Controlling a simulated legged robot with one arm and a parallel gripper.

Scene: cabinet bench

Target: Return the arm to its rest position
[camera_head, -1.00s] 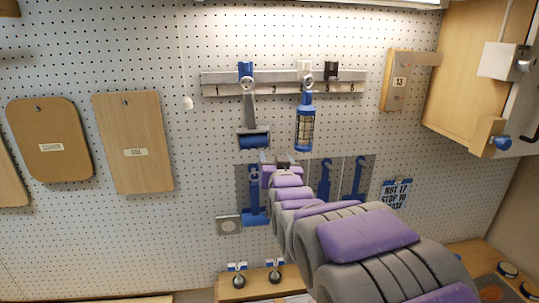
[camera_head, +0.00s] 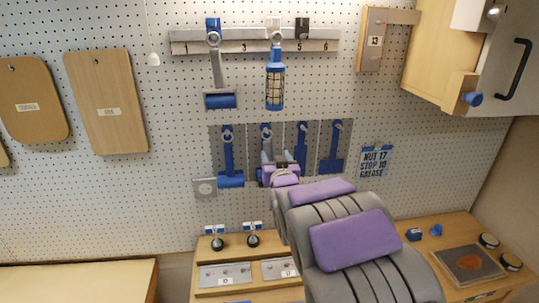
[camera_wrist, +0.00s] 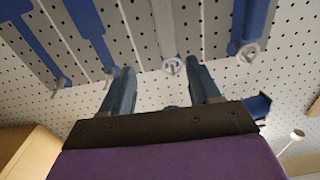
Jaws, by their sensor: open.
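My gripper (camera_head: 278,158) is open and empty, at the end of my grey and purple arm. In the head view it shows in front of the second of several blue tools (camera_head: 266,133) hanging on grey panels of the pegboard. It partly hides that tool. In the wrist view my gripper (camera_wrist: 163,72) has its two blue-grey fingers spread apart with nothing between them. The pegboard and several hanging tools lie beyond the fingertips. I cannot tell the exact gap to them.
A numbered rail (camera_head: 255,45) holds a blue scraper-like tool (camera_head: 220,99) and a caged lamp (camera_head: 275,82). Wooden boards (camera_head: 106,105) hang at left. A wooden cabinet (camera_head: 440,55) juts out at upper right. A bench (camera_head: 452,232) with small parts lies below.

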